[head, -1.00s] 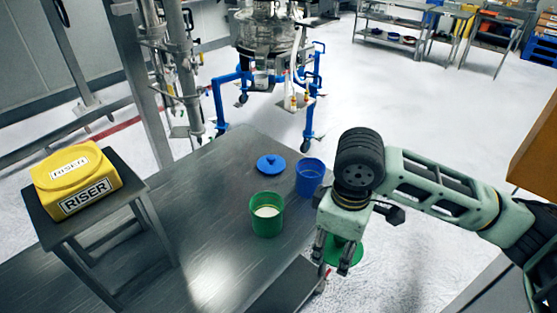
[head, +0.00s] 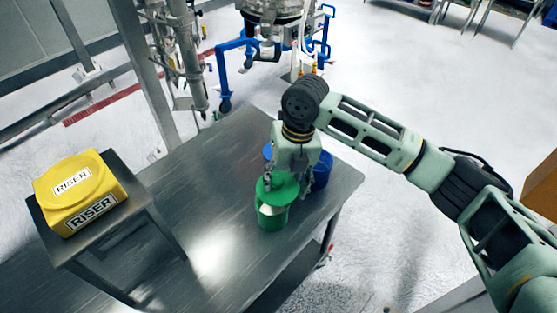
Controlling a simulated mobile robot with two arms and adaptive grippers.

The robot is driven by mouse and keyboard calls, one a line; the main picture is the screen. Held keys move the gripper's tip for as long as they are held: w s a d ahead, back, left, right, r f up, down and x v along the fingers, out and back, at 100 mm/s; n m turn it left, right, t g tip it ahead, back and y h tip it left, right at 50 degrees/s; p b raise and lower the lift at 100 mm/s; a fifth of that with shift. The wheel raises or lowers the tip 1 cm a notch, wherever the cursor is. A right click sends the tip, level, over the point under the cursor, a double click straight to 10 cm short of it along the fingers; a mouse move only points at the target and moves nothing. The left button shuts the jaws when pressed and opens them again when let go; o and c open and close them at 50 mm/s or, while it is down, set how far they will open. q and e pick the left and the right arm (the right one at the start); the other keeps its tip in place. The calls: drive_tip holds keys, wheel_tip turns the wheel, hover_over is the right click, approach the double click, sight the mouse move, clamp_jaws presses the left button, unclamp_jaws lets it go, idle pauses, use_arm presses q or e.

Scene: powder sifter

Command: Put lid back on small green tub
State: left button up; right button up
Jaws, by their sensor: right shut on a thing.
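The small green tub (head: 272,218) stands upright on the metal table, with some of its pale contents showing at the top. My right gripper (head: 281,182) is shut on the green lid (head: 270,188) and holds it over the tub's opening, towards the far side. The lid leaves part of the near opening uncovered. I cannot tell whether lid and rim touch. My left gripper is not in view.
A blue tub (head: 322,172) stands just behind and right of the green tub. A blue lid (head: 267,152) is mostly hidden behind my gripper. A yellow riser box (head: 80,190) sits on a small stand at left. The metal table (head: 190,190) is clear left of the tub.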

sight(279, 189)
drive_tip(key=shift+w+a+r+n, duration=0.1)
drive_tip(key=shift+w+a+n, duration=0.25)
drive_tip(key=shift+n, duration=0.25)
drive_tip(key=shift+w+a+n, duration=0.2)
drive_tip(key=shift+w+n, duration=0.2)
drive_tip(key=shift+n, duration=0.2)
drive_tip(key=shift+w+a+n+g, duration=0.2)
drive_tip(key=shift+n+g, duration=0.1)
drive_tip(key=shift+n, duration=0.3)
wheel_tip(279, 189, down, 5)
drive_tip(key=b, duration=0.3)
drive_tip(key=shift+r+b, duration=0.2)
drive_tip(key=shift+b, duration=0.15)
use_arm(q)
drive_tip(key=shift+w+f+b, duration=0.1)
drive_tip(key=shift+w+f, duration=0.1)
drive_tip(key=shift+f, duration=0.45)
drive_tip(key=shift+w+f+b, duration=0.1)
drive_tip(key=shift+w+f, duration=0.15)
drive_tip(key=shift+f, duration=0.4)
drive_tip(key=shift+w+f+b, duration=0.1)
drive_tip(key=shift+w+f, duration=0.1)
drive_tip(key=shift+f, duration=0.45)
use_arm(e)
drive_tip(key=shift+f, duration=0.9)
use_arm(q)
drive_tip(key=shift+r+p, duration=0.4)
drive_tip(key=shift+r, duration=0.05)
use_arm(e)
drive_tip(key=shift+r, duration=0.1)
